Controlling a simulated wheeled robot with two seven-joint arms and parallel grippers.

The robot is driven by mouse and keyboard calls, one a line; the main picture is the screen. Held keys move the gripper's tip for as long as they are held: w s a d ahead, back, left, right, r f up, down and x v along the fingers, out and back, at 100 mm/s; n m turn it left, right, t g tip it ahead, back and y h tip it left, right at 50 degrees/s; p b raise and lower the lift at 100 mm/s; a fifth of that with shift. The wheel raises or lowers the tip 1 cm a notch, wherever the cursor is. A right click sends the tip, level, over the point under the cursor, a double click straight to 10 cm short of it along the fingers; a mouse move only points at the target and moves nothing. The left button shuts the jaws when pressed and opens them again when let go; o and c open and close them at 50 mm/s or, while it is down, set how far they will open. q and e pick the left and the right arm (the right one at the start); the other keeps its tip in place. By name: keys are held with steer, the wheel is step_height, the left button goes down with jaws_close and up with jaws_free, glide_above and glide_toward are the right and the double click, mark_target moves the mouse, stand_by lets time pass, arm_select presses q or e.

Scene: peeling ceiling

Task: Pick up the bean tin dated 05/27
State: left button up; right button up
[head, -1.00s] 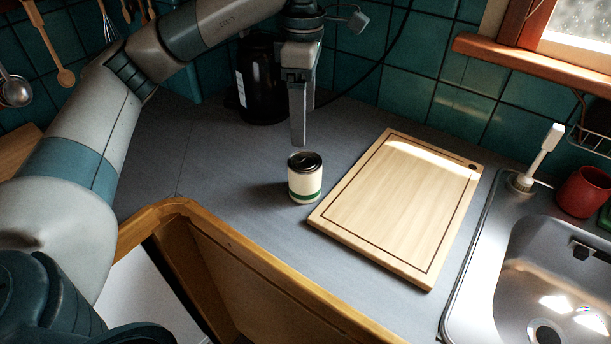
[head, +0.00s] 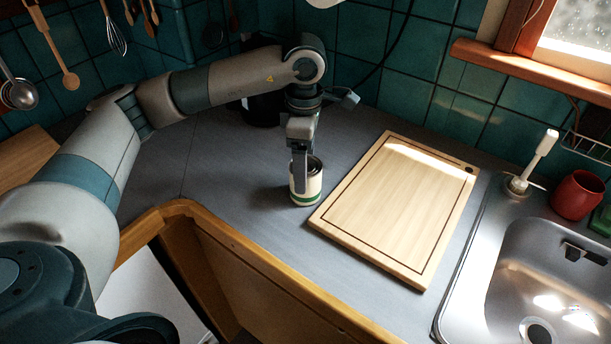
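A white tin (head: 311,188) with a green band and a dark top stands upright on the grey counter, just left of the cutting board. No date can be read on it from here. My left gripper (head: 303,178) points straight down at the tin, with a finger in front of its near left side. The far finger is hidden, so I cannot tell whether the fingers touch the tin or how far apart they are. My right gripper is not in view.
A wooden cutting board (head: 400,205) lies close to the right of the tin. A steel sink (head: 480,262) and a red mug (head: 577,195) are further right. A black kettle (head: 262,110) stands behind my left arm. The counter (head: 235,200) left of the tin is clear.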

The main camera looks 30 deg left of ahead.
mark_target(313, 195)
arm_select(q)
steer(key=shift+f, duration=0.4)
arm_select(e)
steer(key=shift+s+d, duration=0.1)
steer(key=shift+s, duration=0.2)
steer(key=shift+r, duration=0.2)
arm_select(q)
steer(key=shift+f+p, duration=0.5)
steer(key=shift+p, duration=0.1)
steer(key=f+p, duration=0.1)
steer(key=f, duration=0.2)
steer(key=shift+w+p, duration=0.2)
steer(key=shift+p, duration=0.15)
steer(key=shift+f, duration=0.55)
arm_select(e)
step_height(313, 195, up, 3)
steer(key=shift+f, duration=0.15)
arm_select(q)
steer(key=c, duration=1.4)
steer(key=shift+r, duration=0.1)
